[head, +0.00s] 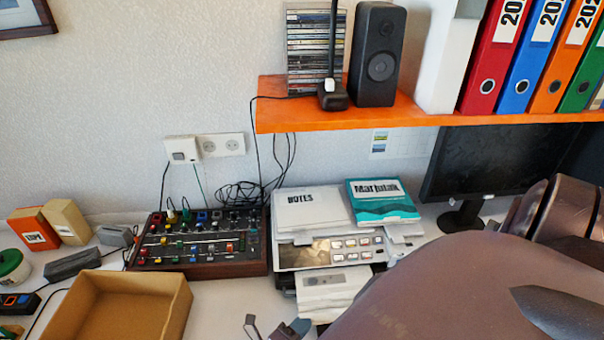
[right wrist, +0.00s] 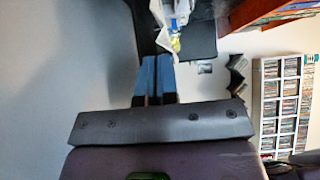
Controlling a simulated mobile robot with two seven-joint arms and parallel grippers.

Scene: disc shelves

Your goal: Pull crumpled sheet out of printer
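The printer (head: 330,253) stands on the desk in the middle of the head view. A white notes pad (head: 312,212) and a teal-and-white booklet (head: 382,203) lie on top. My right arm covers its lower right side. No crumpled sheet shows clearly in the head view. In the right wrist view my right gripper's blue-padded fingers (right wrist: 157,78) lie close together, with only a thin dark line between them. A crumpled white thing (right wrist: 171,20) with yellow and blue spots is at or just beyond the tips; I cannot tell whether it is held.
A mixer (head: 200,243) with cables stands left of the printer, and an open cardboard box (head: 120,305) in front of it. A monitor (head: 492,165) is on the right. An orange shelf (head: 420,116) with a speaker (head: 377,55) and binders hangs above.

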